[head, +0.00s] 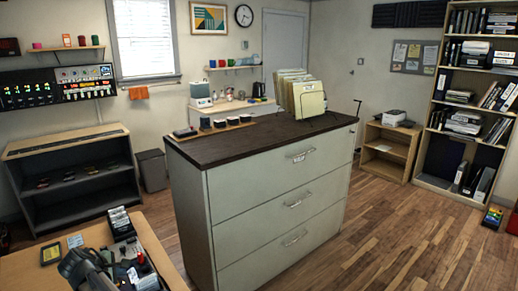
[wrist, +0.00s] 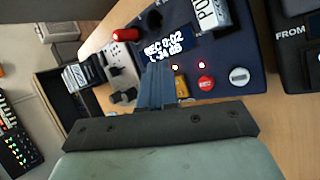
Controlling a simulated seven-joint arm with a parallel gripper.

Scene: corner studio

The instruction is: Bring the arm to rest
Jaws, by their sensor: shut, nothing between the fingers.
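My gripper shows in the wrist view (wrist: 155,75) with its fingers together and nothing between them. The fingertips point at a dark blue recorder (wrist: 210,55) with a lit display reading "REC 0:02", and they overlap its edge in the picture. I cannot tell whether they touch it. Two small red lights and a red button (wrist: 205,83) show on the recorder. In the head view, part of my arm is at the lower left over the wooden desk (head: 40,272); the fingertips are not clear there.
In the wrist view, a red cylinder (wrist: 125,35) and a dark box (wrist: 300,50) stand close by the recorder. A dark tray holds cards (wrist: 82,75). In the head view, a large grey cabinet (head: 270,215) stands right of the desk. Wooden floor (head: 400,240) lies open at right.

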